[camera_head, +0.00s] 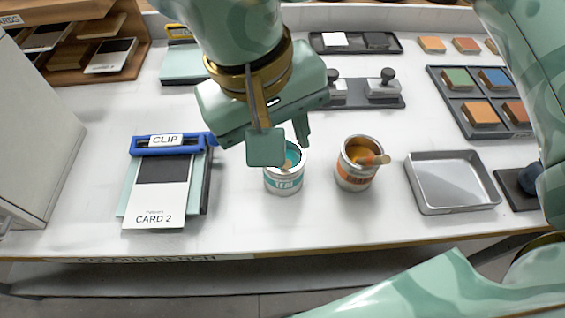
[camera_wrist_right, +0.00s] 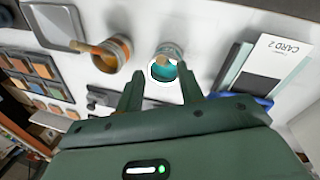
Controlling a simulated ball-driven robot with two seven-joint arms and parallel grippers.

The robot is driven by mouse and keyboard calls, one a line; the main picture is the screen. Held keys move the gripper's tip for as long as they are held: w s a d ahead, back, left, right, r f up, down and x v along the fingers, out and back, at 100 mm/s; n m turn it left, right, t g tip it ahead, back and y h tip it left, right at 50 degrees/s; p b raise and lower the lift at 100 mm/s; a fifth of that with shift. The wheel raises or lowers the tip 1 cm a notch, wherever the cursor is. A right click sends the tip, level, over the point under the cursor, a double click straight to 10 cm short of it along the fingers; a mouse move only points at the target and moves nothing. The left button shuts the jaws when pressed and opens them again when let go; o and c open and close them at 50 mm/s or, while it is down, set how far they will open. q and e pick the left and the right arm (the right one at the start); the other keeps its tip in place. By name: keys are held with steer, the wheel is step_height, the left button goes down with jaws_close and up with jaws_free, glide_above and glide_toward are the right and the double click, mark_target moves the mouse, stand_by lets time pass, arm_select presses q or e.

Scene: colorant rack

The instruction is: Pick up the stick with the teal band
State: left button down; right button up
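The teal-labelled can (camera_head: 284,184) stands upright on the white table, with a wooden stick (camera_head: 287,165) leaning inside it. A teal band on that stick cannot be made out. An orange-labelled can (camera_head: 354,178) to its right holds another wooden stick (camera_head: 376,159). My right gripper (camera_head: 284,148) is over the teal can and partly hides its opening. In the right wrist view, my right gripper (camera_wrist_right: 160,72) has its fingers apart, with the teal can (camera_wrist_right: 170,52) showing between and beyond them. Nothing is visibly held. My left gripper is not in view.
A clipboard with a card (camera_head: 156,205) lies left of the cans. A metal tray (camera_head: 452,207) is to their right. A dark tray of colored blocks (camera_head: 467,85) sits behind it. Bare table lies in front of the cans up to the front edge.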

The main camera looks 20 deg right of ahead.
steer(key=shift+x, duration=1)
steer(key=f+b, duration=0.1)
steer(key=f, duration=0.1)
steer(key=w+f+b, duration=0.1)
steer(key=f, duration=0.1)
steer(key=shift+w+d+f, duration=0.2)
steer(key=shift+d+f, duration=0.05)
steer(key=shift+f, duration=0.05)
steer(key=shift+d+f, duration=0.1)
steer(key=shift+f, duration=0.25)
steer(key=shift+s+r, duration=0.1)
steer(key=shift+c, duration=0.4)
jaws_close()
